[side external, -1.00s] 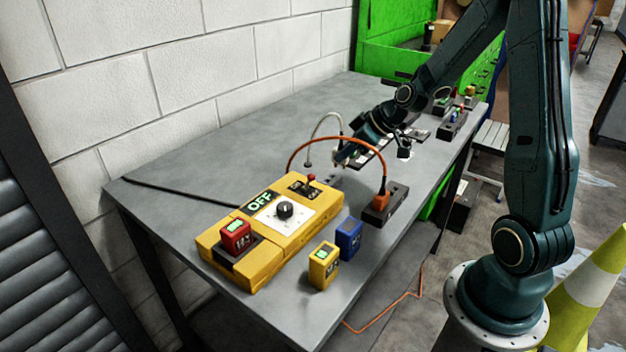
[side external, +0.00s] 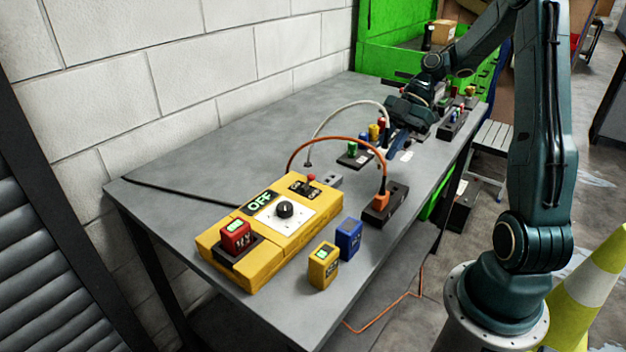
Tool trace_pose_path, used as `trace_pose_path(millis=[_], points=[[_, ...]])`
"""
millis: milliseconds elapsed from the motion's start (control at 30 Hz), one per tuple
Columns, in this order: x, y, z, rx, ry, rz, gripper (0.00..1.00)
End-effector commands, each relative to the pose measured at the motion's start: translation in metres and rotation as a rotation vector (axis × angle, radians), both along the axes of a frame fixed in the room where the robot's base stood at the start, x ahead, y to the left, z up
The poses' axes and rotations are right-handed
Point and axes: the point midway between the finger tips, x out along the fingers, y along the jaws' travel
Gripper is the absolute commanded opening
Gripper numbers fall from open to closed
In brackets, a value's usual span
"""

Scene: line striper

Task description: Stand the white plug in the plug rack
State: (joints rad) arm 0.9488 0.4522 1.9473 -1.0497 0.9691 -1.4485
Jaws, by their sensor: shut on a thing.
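A white cable (side external: 345,106) arches up from the table behind the yellow striper unit and ends at my gripper (side external: 396,140), which is at the far right part of the table. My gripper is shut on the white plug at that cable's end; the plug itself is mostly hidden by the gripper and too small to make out. A dark block (side external: 398,207) near the table's right edge has an orange plug (side external: 381,201) standing in it, with an orange cable arching left. I cannot tell for sure which dark block is the plug rack.
The yellow unit (side external: 225,262) reads OFF and carries a red block (side external: 235,236). Yellow (side external: 323,268) and blue (side external: 348,239) blocks stand beside it. A dark holder (side external: 354,160) with several coloured pieces is left of my gripper. Another dark block (side external: 453,128) stands behind right.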

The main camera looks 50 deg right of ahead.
Motion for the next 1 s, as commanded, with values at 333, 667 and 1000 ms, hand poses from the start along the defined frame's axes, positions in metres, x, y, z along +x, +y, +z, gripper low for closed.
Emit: trace_pose_path(millis=[333,667,1000], points=[[-0.029,-0.006,0.014,0.000,0.000,0.228,0.00],[-0.032,-0.006,0.014,0.001,0.001,0.244,0.00],[-0.031,-0.005,0.002,0.004,0.001,0.243,0.00]])
